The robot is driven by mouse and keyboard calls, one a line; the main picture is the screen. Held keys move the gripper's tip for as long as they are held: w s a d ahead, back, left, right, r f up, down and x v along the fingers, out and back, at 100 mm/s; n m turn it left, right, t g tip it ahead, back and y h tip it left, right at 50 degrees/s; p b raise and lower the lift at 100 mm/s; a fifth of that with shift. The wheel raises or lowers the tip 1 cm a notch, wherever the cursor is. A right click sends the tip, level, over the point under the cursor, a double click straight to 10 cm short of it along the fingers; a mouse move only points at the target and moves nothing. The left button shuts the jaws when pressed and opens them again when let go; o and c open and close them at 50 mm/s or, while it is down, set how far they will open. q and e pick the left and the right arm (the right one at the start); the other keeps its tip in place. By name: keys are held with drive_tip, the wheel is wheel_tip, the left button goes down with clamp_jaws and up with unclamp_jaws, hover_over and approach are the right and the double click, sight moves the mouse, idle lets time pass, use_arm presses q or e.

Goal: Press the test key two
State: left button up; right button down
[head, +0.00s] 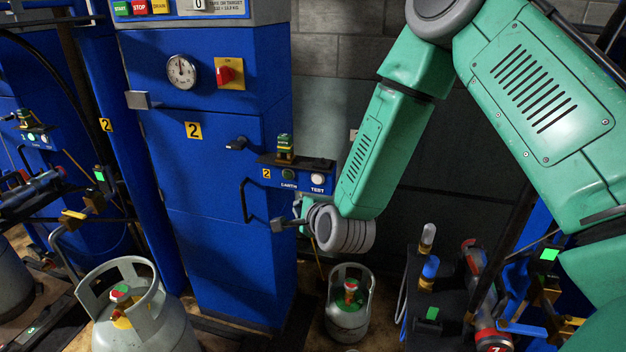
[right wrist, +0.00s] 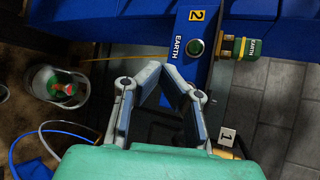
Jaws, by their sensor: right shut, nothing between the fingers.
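The test key of station two (head: 317,179) is a round white button labelled TEST on the small blue panel (head: 303,183). It sits right of a green EARTH button (head: 289,175), which also shows in the right wrist view (right wrist: 195,47). I cannot make out the test key in the right wrist view. My right gripper (head: 281,224) is below and a little left of the key, apart from it in the head view. Its fingers, seen in the right wrist view (right wrist: 158,76), converge and hold nothing. My left gripper is not in view.
The blue cabinet marked 2 (head: 210,215) stands left of the panel. A black shelf (head: 315,164) with a green-and-brass fitting (head: 285,148) is above the buttons. Grey gas cylinders (head: 140,315) stand on the floor. A cluttered rack (head: 455,300) stands at the right.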

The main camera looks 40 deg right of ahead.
sight(317, 179)
drive_tip(key=shift+w+d, duration=0.95)
drive_tip(key=shift+d, duration=0.25)
drive_tip(key=shift+w+d, duration=0.9)
drive_tip(key=shift+d, duration=0.25)
drive_tip(key=shift+w+d, duration=0.95)
drive_tip(key=shift+d, duration=0.25)
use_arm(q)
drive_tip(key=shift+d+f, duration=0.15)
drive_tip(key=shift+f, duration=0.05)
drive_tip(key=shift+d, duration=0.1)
use_arm(e)
drive_tip(key=shift+d+f, duration=0.1)
drive_tip(key=shift+d, duration=0.1)
drive_tip(key=shift+d+f, duration=0.1)
drive_tip(key=shift+d, duration=0.15)
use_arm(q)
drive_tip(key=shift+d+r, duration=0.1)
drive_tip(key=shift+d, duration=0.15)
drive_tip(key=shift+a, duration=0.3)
use_arm(e)
drive_tip(key=shift+a, duration=0.35)
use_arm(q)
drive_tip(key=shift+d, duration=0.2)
use_arm(e)
drive_tip(key=shift+d, duration=0.25)
